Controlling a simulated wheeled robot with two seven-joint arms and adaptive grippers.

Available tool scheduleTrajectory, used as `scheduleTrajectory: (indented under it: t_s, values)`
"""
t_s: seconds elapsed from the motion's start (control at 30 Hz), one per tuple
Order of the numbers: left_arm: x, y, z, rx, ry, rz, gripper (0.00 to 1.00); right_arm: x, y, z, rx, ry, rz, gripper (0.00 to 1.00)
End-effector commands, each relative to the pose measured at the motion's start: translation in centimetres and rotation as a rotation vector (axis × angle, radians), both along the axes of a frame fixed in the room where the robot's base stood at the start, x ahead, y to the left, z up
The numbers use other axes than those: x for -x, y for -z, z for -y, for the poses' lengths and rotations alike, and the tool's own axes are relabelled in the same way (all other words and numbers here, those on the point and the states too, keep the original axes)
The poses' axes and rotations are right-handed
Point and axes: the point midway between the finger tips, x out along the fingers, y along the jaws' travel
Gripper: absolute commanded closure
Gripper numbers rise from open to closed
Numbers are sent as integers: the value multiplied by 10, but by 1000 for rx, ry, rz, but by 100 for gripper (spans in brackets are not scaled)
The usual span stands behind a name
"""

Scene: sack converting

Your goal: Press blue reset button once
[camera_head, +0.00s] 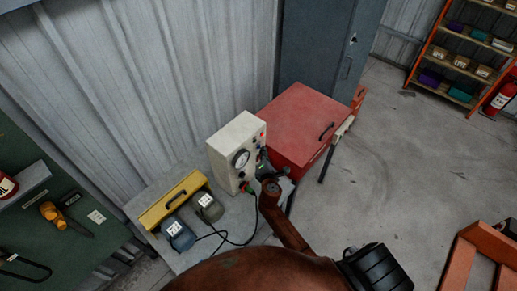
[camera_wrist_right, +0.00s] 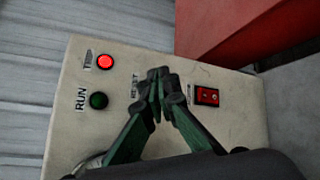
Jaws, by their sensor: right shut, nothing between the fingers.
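A cream control box (camera_head: 236,150) with a round gauge (camera_head: 241,158) stands on the grey bench against the wall. In the right wrist view its panel (camera_wrist_right: 85,140) fills the middle, with a lit red lamp (camera_wrist_right: 105,62) by a partly hidden label, a green button (camera_wrist_right: 98,100) marked RUN and a red rocker switch (camera_wrist_right: 207,96). A RESET label (camera_wrist_right: 134,86) shows just left of my fingertips. No blue button is visible; my fingers cover the area right of that label. My right gripper (camera_wrist_right: 160,76) is shut and empty, pointing at the panel; I cannot tell if it touches. My left gripper is not in view.
A red cabinet (camera_head: 300,115) stands right beside the box. A green tool board (camera_head: 70,215) is at far left.

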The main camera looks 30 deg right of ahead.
Motion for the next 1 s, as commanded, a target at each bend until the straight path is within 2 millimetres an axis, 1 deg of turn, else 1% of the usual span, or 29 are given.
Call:
scheduleTrajectory:
  t_s: [1.0]
  values:
    - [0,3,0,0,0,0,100,-8,0,-4,0,-1,0,100]
